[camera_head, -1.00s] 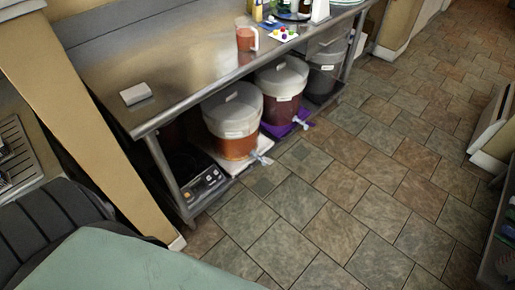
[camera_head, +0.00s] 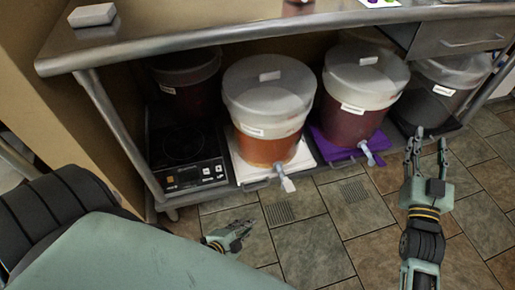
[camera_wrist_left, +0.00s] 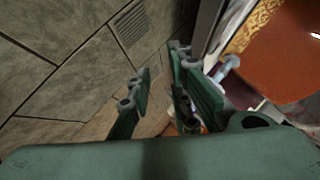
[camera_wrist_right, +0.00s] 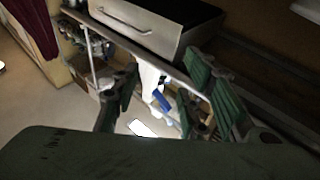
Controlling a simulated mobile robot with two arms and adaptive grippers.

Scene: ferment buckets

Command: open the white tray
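The white tray (camera_head: 243,174) lies on the low shelf under the counter, with a small handle (camera_head: 256,186) at its front edge. A lidded bucket (camera_head: 268,100) with orange contents stands on it; its tap (camera_head: 285,180) hangs over the front. My left gripper (camera_head: 241,228) is low over the floor in front of the tray, apart from it. In the left wrist view my left fingers (camera_wrist_left: 160,75) are spread and empty.
A purple tray (camera_head: 327,148) with a dark red bucket (camera_head: 360,92) stands to the right. A grey bucket (camera_head: 442,90) is farther right. A black hot plate (camera_head: 190,160) is at left. The counter (camera_head: 220,22) overhangs the shelf. The tiled floor (camera_head: 310,230) in front is clear.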

